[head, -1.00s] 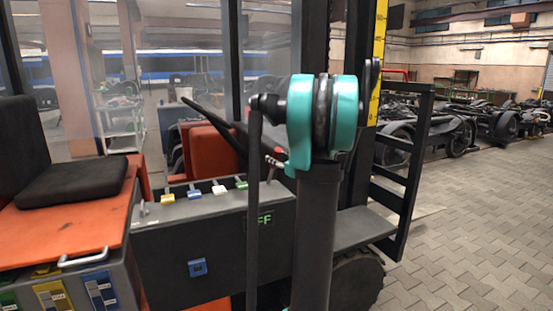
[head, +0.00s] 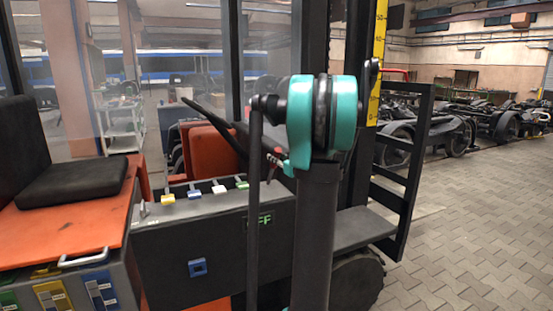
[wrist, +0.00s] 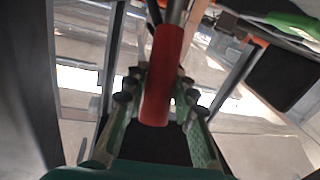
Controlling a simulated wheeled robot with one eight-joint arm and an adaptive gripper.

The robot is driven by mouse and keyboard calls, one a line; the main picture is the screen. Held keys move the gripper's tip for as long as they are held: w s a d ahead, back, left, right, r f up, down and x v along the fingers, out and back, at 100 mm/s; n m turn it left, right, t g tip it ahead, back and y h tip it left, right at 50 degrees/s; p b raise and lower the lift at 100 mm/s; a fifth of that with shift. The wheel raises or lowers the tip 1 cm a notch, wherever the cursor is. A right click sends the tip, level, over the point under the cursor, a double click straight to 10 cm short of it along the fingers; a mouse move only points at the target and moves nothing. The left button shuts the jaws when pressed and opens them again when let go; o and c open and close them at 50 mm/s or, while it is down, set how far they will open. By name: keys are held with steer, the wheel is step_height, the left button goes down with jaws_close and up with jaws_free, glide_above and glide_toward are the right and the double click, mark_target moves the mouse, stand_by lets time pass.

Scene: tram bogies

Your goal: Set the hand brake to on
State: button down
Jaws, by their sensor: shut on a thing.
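The hand brake lever has a red grip (wrist: 162,75) on a grey metal rod, seen in the wrist view. My gripper (wrist: 156,97) is shut on this red grip, with its green and dark fingers on either side of it. In the head view my arm's upright link and teal joint hide most of the lever and gripper. A dark panel on the vehicle carries a lit green sign (head: 265,220); the letters "FF" show and its left part is covered by my arm.
A row of coloured levers (head: 205,190) tops the dark console. A black seat (head: 72,182) on an orange base is at left. A black mast and frame (head: 405,165) stand right of my arm. Paved floor (head: 470,225) at right is clear; bogies (head: 440,130) stand beyond.

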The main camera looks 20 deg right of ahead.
steer(key=shift+w, duration=0.1)
steer(key=shift+w+r+g, duration=0.3)
steer(key=shift+w+g, duration=0.1)
steer(key=shift+w, duration=0.05)
steer(key=w+r+g+h, duration=0.1)
steer(key=w+r+g, duration=0.1)
steer(key=w+g, duration=0.3)
steer(key=shift+w+a+m, duration=0.15)
steer(key=shift+w+m, duration=0.25)
steer(key=shift+w, duration=1.25)
steer(key=c, duration=1.3)
jaws_free()
steer(key=shift+w, duration=0.1)
steer(key=shift+o, duration=0.5)
steer(key=v, duration=1.2)
